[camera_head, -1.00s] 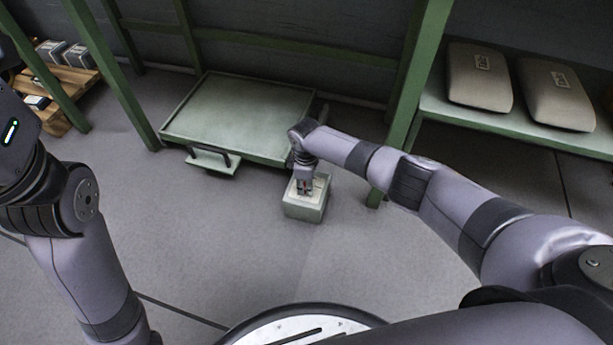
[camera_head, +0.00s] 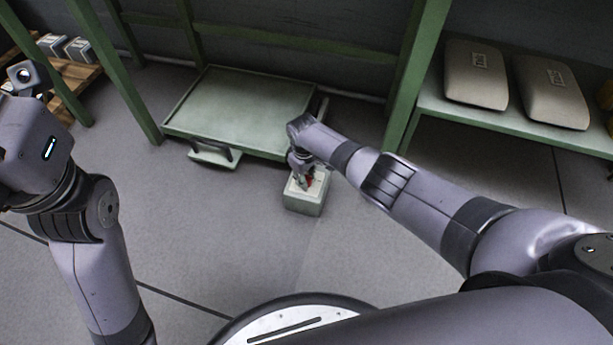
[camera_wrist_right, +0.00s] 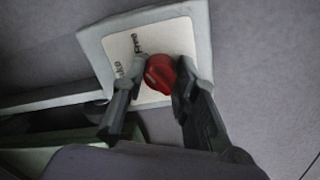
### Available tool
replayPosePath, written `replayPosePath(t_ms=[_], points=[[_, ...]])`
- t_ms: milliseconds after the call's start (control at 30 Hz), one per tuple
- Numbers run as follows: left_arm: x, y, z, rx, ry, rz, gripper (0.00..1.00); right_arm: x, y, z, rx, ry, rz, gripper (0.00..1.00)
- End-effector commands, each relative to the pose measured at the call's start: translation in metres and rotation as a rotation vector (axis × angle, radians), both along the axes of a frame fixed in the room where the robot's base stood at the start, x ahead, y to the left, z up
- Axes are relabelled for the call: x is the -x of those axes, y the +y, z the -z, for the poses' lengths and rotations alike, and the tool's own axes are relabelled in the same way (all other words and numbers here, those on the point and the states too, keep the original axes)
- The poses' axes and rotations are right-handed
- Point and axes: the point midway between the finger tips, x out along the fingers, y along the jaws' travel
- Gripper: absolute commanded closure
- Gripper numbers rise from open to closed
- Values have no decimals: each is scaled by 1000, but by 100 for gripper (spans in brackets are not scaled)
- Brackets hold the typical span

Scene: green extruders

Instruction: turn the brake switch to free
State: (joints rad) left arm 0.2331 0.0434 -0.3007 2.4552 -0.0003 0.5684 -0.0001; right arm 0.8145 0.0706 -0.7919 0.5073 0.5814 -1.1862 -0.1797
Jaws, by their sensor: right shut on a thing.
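The brake switch is a red knob (camera_wrist_right: 160,73) on a white label plate (camera_wrist_right: 150,42), on top of a pale green box (camera_head: 304,204). The label carries the words "Free" and "Brake", partly covered by my finger. The knob also shows as a small red spot in the head view (camera_head: 310,181). My right gripper (camera_wrist_right: 158,76) is shut on the knob, with one finger on each side of it. In the head view my right gripper (camera_head: 303,179) reaches down onto the box top. The knob's pointing direction is hard to tell. My left gripper is not clearly in view.
A green flat cart (camera_head: 240,108) with a handle stands behind the box. Green shelf posts (camera_head: 408,85) rise near my right arm. A shelf at the right holds two beige sacks (camera_head: 476,75). A wooden pallet (camera_head: 75,82) with boxes is far left. The floor in front is clear.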

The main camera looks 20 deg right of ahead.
Motion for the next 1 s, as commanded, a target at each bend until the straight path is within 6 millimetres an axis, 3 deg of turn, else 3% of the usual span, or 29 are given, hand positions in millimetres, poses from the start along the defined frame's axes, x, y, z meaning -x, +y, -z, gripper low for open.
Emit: replayPosePath(t_ms=[367,400,700,1000], points=[[-1,0,1,0,2,1,60,2,2,1,-3,5,6,100],[-1,0,1,0,3,1,60,2,2,1,-4,4,6,72],[-1,0,1,-1,4,0,60,1,1,0,-2,2,5,53],[-1,0,2,-3,8,-3,60,0,1,0,-1,0,5,53]])
